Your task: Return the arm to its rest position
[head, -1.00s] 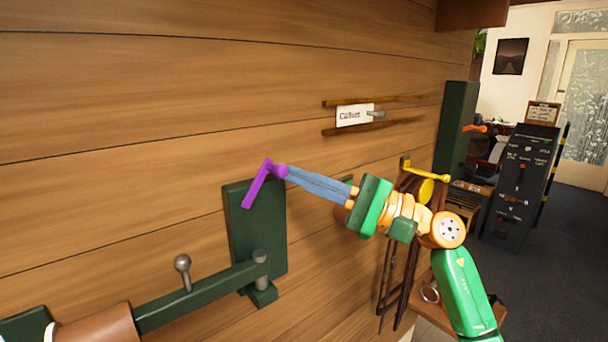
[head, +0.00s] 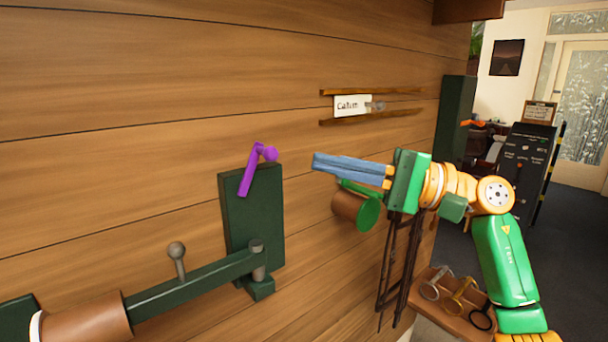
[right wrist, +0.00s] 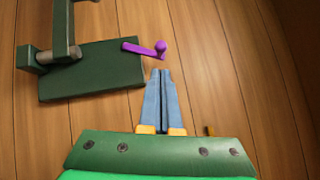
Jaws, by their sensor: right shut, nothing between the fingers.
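My right gripper (head: 315,162) has blue fingers and is shut and empty in front of the wooden wall. Its fingers also show in the right wrist view (right wrist: 159,72), closed together just short of a purple lever. The purple lever (head: 247,178) with a round knob sits at the top of a dark green plate (head: 236,222) on the wall. The lever also shows in the right wrist view (right wrist: 143,49). A clear gap separates it from the gripper. My left gripper is not seen.
A green arm (head: 195,287) with a ball-topped peg and a brown cylinder (head: 95,320) juts from the plate. A green-and-brown cup-like piece (head: 352,209) and dark straps (head: 395,265) hang below my right gripper. A shelf with rings (head: 455,297) is at lower right. A name card (head: 350,105) is above.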

